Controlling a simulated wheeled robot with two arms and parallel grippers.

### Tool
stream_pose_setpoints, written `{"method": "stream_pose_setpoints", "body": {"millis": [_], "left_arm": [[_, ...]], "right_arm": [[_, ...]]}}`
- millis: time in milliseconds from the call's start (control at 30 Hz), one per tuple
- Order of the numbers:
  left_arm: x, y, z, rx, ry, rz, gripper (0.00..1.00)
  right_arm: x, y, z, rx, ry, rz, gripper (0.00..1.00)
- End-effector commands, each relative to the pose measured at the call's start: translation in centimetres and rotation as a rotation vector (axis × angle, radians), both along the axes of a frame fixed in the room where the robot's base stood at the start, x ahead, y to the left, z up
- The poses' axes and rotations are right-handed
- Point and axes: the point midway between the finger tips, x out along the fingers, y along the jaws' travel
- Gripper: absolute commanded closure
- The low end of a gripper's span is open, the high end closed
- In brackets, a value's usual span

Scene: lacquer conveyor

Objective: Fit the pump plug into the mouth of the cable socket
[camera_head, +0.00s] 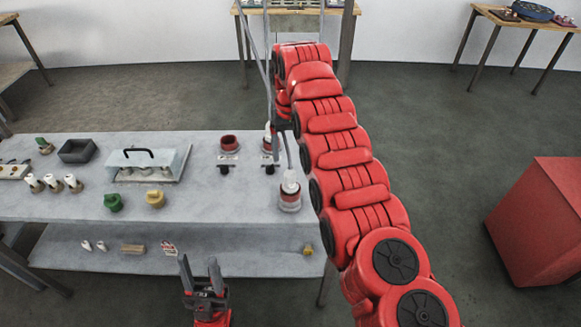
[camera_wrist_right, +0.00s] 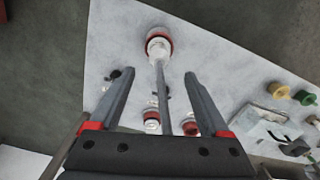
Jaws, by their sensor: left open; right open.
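A white-and-red fitting (camera_head: 290,187) stands upright on a grey base near the table's right edge, with a thin grey cable or rod rising from it. It also shows in the right wrist view (camera_wrist_right: 158,45), ahead of my right fingertips. Behind it are a second white-and-red fitting (camera_head: 268,142) and a red ring with a dark open mouth (camera_head: 229,143). I cannot tell by name which is pump plug or cable socket. My right gripper (camera_wrist_right: 158,74) is open above the table; the grey rod shows between its fingers. My left gripper (camera_head: 201,272) is open and empty before the table.
The grey table (camera_head: 200,205) also holds a clear-covered box (camera_head: 150,160) with a black handle, green (camera_head: 113,202) and yellow (camera_head: 155,198) knobs, several white-topped pegs and a dark tray (camera_head: 77,150). Small parts lie on its lower shelf. A red block (camera_head: 540,220) stands at right.

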Motion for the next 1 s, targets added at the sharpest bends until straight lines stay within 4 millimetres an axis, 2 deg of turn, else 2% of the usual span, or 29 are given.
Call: {"method": "stream_pose_setpoints", "body": {"millis": [167,200,233,400,600,1000], "left_arm": [[0.0,0.0,0.1,0.000,0.000,0.000,0.50],[0.0,0.0,2.0,0.000,0.001,0.000,0.50],[0.0,0.0,2.8,0.000,0.000,0.000,0.50],[0.0,0.0,5.1,0.000,0.000,0.000,0.50],[0.0,0.0,6.1,0.000,0.000,0.000,0.50],[0.0,0.0,6.0,0.000,0.000,0.000,0.50]], "right_arm": [[-0.2,-0.3,2.3,-0.007,0.001,-0.003,0.20],[-0.1,-0.2,4.1,-0.005,0.000,-0.002,0.20],[-0.1,-0.2,4.7,-0.004,0.000,-0.002,0.20],[-0.1,-0.2,6.8,-0.003,0.000,-0.002,0.20],[-0.1,-0.2,7.8,-0.004,0.002,-0.002,0.20],[-0.1,-0.1,7.7,-0.003,0.000,-0.002,0.20]]}}
